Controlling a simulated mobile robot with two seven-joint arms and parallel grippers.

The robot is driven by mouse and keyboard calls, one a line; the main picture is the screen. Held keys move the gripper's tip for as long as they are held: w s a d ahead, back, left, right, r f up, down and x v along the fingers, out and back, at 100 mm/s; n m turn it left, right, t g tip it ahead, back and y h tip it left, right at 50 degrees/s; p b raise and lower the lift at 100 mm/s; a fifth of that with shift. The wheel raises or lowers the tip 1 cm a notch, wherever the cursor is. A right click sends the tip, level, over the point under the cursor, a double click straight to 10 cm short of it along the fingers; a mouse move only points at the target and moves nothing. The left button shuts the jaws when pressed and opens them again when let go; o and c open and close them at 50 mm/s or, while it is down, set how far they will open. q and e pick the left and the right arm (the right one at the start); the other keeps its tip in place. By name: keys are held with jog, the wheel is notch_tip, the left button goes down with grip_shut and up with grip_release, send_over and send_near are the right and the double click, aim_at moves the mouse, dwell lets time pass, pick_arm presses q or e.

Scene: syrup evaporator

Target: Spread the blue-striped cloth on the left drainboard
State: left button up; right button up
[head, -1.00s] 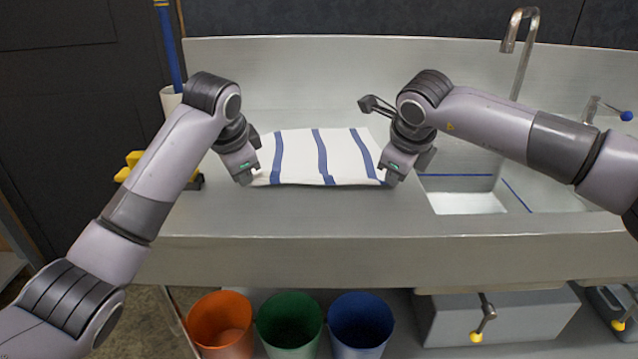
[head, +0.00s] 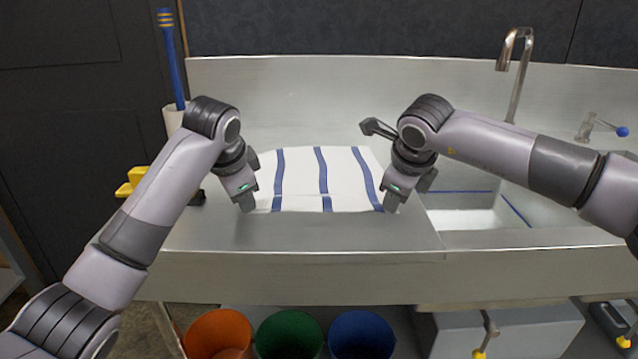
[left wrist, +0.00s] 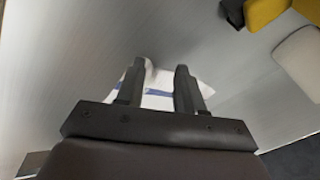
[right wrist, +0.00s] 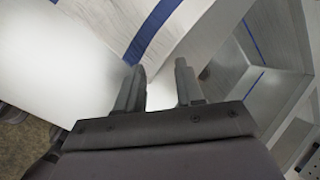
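The white cloth with blue stripes (head: 300,178) lies on the left drainboard (head: 330,236), left of the sink. A crease or fold line crosses it near its front edge. My left gripper (head: 246,203) points down at the cloth's front left corner. In the left wrist view its fingers (left wrist: 158,75) stand apart, with cloth (left wrist: 157,100) showing between and beyond them. My right gripper (head: 391,204) points down at the front right corner. In the right wrist view its fingers (right wrist: 158,72) are apart, beside a striped part of the cloth (right wrist: 115,30). Whether either corner touches the fingers is unclear.
The sink basin (head: 470,212) opens on the right, with a faucet (head: 517,75) behind. A yellow object (head: 131,182) and a white holder with a blue-handled brush (head: 172,120) stand at the left end. Orange (head: 218,335), green (head: 290,328) and blue bins (head: 361,325) stand below.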

pick_arm(q)
jog(key=v, duration=0.2)
jog(key=shift+s+d+r, duration=0.1)
jog(key=shift+d+r, duration=0.1)
jog(key=shift+r, duration=0.15)
pick_arm(e)
jog(key=v, duration=0.2)
jog(key=shift+s+a+r, duration=0.15)
jog(key=shift+a+r, duration=0.05)
jog(key=shift+r, duration=0.15)
pick_arm(q)
jog(key=s+v, duration=0.1)
jog(key=v, duration=0.7)
jog(key=shift+f, duration=0.35)
pick_arm(e)
jog(key=s+v, duration=0.1)
jog(key=v, duration=0.6)
jog(key=shift+s, duration=0.2)
pick_arm(q)
jog(key=shift+a, duration=0.15)
pick_arm(e)
jog(key=shift+d, duration=0.15)
